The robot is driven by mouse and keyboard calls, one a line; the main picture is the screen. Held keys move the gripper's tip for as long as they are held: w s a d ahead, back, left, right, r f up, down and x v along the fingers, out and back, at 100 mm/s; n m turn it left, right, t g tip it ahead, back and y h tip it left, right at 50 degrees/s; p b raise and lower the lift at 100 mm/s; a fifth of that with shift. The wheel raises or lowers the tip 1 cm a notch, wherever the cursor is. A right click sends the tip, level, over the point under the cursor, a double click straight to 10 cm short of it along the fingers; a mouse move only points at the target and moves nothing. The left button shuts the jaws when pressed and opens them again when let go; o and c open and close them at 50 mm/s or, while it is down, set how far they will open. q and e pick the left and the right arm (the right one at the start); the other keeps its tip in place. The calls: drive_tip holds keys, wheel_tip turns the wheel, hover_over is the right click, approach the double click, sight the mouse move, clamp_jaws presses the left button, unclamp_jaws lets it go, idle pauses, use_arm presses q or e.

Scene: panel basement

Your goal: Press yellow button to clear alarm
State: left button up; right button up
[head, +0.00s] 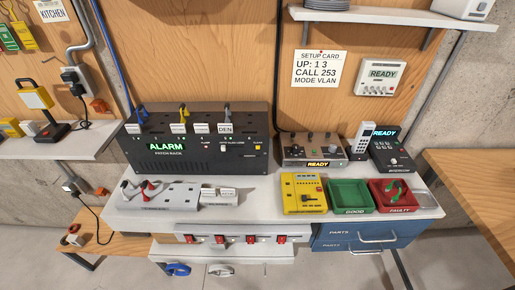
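The black patch rack (195,160) stands at the back left of the bench. Its green display (165,147) reads ALARM. A small yellow button (257,147) sits at the right end of its front panel, with tiny lettering beside it that I cannot read for sure. A small red light (206,146) and a white switch (222,147) are to the left of the button. Blue, yellow and grey plugs stand along the rack's top. Neither of my grippers is in view.
A grey device (178,194) with levers lies before the rack. A READY console (313,150), yellow box (303,194), green tray (350,196) and red tray (397,195) are to the right. A white shelf (395,18) overhangs the back right. Bench space before the rack's right end is clear.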

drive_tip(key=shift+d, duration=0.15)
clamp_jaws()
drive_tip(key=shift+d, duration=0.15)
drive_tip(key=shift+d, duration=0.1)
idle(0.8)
